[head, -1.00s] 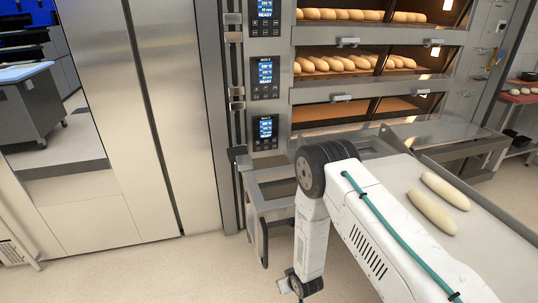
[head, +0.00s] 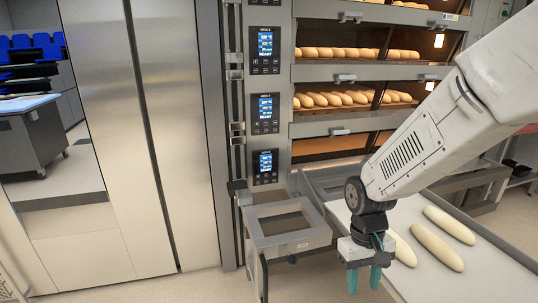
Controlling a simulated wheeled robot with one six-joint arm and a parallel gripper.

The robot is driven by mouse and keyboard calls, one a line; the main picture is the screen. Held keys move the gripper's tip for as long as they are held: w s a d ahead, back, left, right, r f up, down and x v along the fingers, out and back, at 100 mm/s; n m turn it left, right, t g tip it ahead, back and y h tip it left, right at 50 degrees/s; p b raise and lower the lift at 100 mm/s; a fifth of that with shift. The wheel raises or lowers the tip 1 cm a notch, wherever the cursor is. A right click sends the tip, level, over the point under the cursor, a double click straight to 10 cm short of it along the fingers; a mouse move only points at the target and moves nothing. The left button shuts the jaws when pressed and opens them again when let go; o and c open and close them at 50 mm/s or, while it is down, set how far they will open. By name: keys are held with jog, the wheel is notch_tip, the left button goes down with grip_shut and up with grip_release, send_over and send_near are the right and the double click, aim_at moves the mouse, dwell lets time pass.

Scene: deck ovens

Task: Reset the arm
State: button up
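My arm comes in from the right and bends down at the wrist. My gripper (head: 364,279) hangs in the lower middle of the head view, fingers pointing down. Its two teal fingertips are apart with nothing visible between them. It appears in front of the near left edge of the loading belt (head: 487,262). Pale dough loaves lie on the belt: one at the back (head: 450,223), one beside it (head: 437,246), and one partly hidden behind my wrist (head: 402,248).
The deck oven (head: 322,128) stands behind, with rows of loaves on its upper decks (head: 340,98). Control panels (head: 265,106) line its left side. A metal frame (head: 286,222) stands left of the belt. Tall steel doors (head: 110,130) are at left. The floor at lower left is clear.

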jog(key=s+d+r+m+t, duration=0.1)
jog(key=s+d+r+t, duration=0.1)
jog(key=s+r, duration=0.6)
jog(key=s+d+r+m+t, duration=0.1)
jog(key=s+d+r, duration=0.2)
jog(key=s+r, duration=0.5)
jog(key=shift+s+d+r+t+y, duration=0.3)
jog(key=shift+d+r+t, duration=0.1)
jog(key=shift+r, duration=0.55)
